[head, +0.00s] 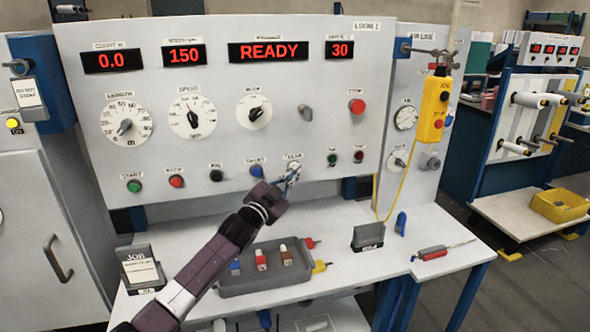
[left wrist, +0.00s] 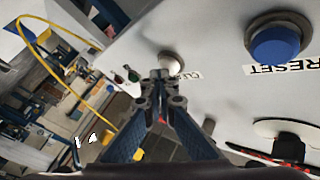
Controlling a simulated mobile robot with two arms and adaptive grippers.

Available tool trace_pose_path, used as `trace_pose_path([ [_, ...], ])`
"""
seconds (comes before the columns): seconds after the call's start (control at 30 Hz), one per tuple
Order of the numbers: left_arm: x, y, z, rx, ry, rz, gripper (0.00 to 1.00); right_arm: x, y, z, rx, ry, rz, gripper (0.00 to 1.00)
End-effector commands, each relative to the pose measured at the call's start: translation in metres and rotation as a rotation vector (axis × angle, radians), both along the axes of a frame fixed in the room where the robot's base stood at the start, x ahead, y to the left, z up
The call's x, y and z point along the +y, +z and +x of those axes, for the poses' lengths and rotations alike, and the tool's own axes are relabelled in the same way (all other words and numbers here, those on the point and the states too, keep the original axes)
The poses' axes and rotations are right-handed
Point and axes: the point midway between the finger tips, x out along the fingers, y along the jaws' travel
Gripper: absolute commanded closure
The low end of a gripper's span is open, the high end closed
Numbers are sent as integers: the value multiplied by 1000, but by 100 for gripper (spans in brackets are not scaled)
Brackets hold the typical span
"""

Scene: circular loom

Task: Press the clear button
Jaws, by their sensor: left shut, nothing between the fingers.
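The clear button (left wrist: 171,61) is a white round button on the pale panel (left wrist: 225,40), with its label partly visible beside it in the left wrist view. In the head view the clear button (head: 293,165) is at the right of the lower button row, partly hidden by my gripper. My left gripper (head: 294,173) is shut and empty, its fingertips right at the button. In the left wrist view the shut fingertips (left wrist: 160,75) overlap the button's lower edge; I cannot tell whether they touch it. My right gripper is not in view.
The blue reset button (left wrist: 275,42) is close beside the clear button. Small green (head: 332,160) and red (head: 358,156) buttons are to its right. A grey tray (head: 240,285) of parts lies on the table below. A yellow pendant (head: 434,108) hangs at the right.

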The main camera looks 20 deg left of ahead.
Motion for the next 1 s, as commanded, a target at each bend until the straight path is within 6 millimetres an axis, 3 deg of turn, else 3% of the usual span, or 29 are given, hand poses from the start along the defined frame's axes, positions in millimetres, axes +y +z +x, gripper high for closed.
trace_pose_path([
  [1.0, -18, 1, -25, 2, -2, -1, 100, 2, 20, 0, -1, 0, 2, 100],
])
